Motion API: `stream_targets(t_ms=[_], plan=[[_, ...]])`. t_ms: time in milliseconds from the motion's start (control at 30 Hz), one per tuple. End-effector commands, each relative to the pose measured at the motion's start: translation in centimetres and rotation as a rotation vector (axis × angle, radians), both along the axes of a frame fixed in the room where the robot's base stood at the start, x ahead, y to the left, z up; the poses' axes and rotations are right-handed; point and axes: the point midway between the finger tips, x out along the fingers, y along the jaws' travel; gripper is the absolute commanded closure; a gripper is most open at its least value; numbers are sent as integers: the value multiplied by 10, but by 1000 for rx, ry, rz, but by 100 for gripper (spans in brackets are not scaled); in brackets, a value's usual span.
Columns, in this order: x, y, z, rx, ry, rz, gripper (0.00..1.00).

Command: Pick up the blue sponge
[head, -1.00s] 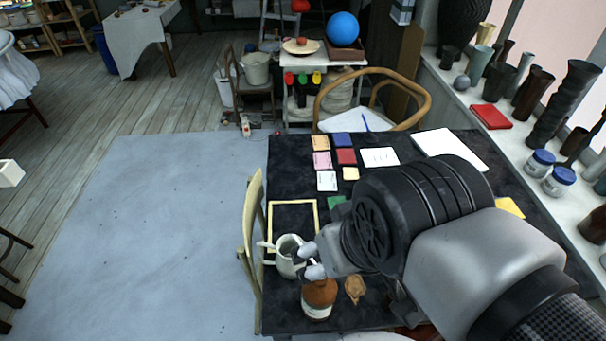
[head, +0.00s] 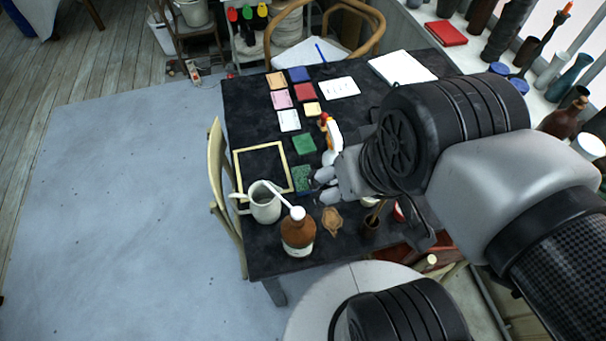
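A small flat blue square (head: 299,74), the only blue piece among the coloured squares, lies near the far left edge of the black table (head: 245,110). It looks like the blue sponge, but its thickness is too small to tell. My gripper (head: 325,186) is over the middle of the table, well nearer than the blue square. Its two fingertips are apart, with nothing visible between them. My arm covers the table's right part.
Orange (head: 276,80), red (head: 305,91) and pink (head: 281,99) squares lie by the blue one. A white rooster figure (head: 332,140) stands beside my gripper. A pitcher (head: 264,208) and brown bottle (head: 298,238) stand at the near left. A chair (head: 218,165) is at the left edge.

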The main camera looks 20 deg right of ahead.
Motion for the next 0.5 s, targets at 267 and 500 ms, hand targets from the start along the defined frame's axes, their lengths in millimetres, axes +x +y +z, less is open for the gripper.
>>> stream_targets(t_ms=[267, 500], plan=[[0, 0, 0, 0, 0, 0, 27], [10, 0, 1, 0, 17, 0, 36]])
